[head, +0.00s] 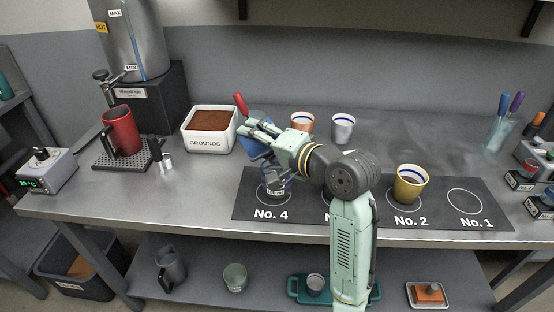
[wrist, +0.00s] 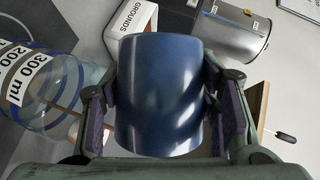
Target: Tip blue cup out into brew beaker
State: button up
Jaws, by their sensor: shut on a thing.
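My gripper (head: 258,136) is shut on the blue cup (head: 256,149), which is tilted and partly hidden by the fingers. In the wrist view the blue cup (wrist: 160,95) fills the space between both fingers; its inside is hidden. The clear brew beaker (head: 275,182) stands upright on the No. 4 spot of the dark mat, below and slightly right of the cup. In the wrist view the beaker (wrist: 62,90), with its ml labels, is left of the cup. I cannot tell its contents, or whether anything leaves the cup.
The white GROUNDS bin (head: 210,145) stands behind left. A red cup (head: 121,131) is on the drip tray at left. A copper cup (head: 302,122) and a silver cup (head: 343,128) stand behind my arm. A yellow cup (head: 410,184) is at No. 2; No. 1 (head: 468,201) is empty.

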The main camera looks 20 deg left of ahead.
jog(key=shift+r+m+y+p, duration=0.4)
jog(key=shift+m+p, duration=0.2)
jog(key=shift+p, duration=0.5)
dwell(1.2)
jog(key=shift+w+d+f+m, duration=0.1)
jog(key=shift+f+m, duration=0.1)
jog(key=shift+m, duration=0.2)
dwell(0.8)
jog(key=shift+r, duration=0.1)
jog(key=shift+f+n+b, duration=0.55)
jog(key=shift+n+b, duration=0.25)
jog(key=shift+b, duration=0.45)
jog(key=shift+r+h, duration=0.25)
jog(key=shift+h, duration=0.05)
